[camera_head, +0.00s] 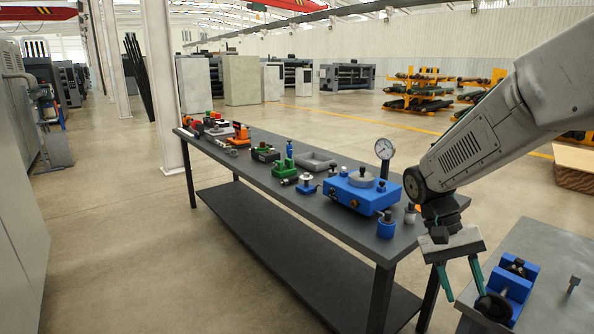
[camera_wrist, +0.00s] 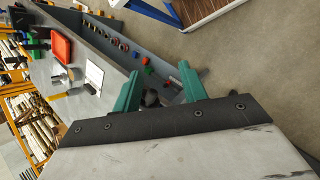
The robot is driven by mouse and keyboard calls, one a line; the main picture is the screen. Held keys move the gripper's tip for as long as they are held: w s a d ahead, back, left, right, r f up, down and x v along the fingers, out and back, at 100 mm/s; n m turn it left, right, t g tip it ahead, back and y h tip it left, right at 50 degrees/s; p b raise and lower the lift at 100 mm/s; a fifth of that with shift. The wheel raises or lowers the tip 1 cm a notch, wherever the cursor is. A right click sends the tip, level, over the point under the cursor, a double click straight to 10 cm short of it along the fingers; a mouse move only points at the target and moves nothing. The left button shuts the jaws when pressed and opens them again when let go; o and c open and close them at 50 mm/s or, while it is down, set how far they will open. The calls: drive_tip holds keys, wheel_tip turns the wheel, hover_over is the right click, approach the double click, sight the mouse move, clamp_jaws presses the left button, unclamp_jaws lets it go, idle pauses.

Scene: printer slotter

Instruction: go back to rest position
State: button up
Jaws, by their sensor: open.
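My gripper (camera_head: 464,292) is at the lower right of the head view, at the end of my arm. Its two green fingers are spread apart with nothing between them. It hangs near the left edge of a grey table (camera_head: 553,258), beside a blue vise-like device (camera_head: 512,284) with a dark round part. In the wrist view my gripper (camera_wrist: 157,88) also shows both green fingers apart, and a dark round thing shows behind the gap. I cannot tell whether the gripper touches the device.
A long dark workbench (camera_head: 240,165) runs from centre to back left, carrying a blue box (camera_head: 362,192), a dial gauge (camera_head: 385,148), a grey tray (camera_head: 318,160) and several small fixtures. A small metal post (camera_head: 573,283) stands on the grey table. Open floor lies left of the bench.

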drive_tip(key=s+a+r+n+t+y, duration=0.1)
drive_tip(key=s+a+r+t, duration=0.1)
drive_tip(key=s, duration=0.7)
drive_tip(key=s+a+r+n+t+y, duration=0.2)
drive_tip(key=s+r+t, duration=0.3)
drive_tip(key=s, duration=0.4)
drive_tip(key=shift+s+a+r+n, duration=0.3)
drive_tip(key=shift+a+r, duration=0.35)
drive_tip(key=shift+r, duration=0.1)
